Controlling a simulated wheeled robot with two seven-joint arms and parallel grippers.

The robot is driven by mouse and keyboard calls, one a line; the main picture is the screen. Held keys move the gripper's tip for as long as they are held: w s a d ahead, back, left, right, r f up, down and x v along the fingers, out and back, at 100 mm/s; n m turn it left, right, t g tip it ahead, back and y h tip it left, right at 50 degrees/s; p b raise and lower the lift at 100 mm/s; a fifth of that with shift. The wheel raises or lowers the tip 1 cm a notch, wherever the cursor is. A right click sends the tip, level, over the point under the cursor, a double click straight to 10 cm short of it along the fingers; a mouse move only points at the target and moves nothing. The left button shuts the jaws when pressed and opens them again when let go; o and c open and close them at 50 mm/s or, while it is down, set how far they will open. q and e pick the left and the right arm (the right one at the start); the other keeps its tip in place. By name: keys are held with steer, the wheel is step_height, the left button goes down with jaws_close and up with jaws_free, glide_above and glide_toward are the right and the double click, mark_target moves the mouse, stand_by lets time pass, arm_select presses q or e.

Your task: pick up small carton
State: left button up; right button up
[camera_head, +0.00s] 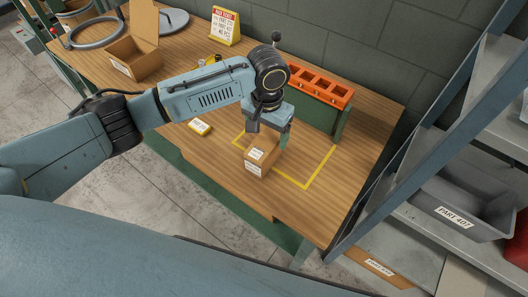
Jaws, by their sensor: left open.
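The small carton (262,155) is a brown box with white labels. It stands on the wooden workbench, inside or at the left edge of a yellow taped outline. My left gripper (268,132) points down right at the carton's top, with its fingers apart. The far finger overlaps the carton's back edge in the picture; I cannot tell whether it touches. My right gripper is not in view.
The workbench (345,187) has free room inside the yellow outline. An orange slotted rack (321,86) stands behind. A grey bin (463,201) sits on shelving at right.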

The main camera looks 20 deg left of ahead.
mark_target(264, 143)
arm_select(q)
step_height(264, 143, down, 3)
steer(key=shift+r, duration=0.1)
steer(key=f, duration=0.4)
steer(key=shift+a+f, duration=0.15)
steer(key=shift+a, duration=0.25)
steer(key=shift+f, duration=0.45)
steer(key=c, duration=1.4)
steer(key=shift+c, duration=0.4)
steer(key=shift+r, duration=0.1)
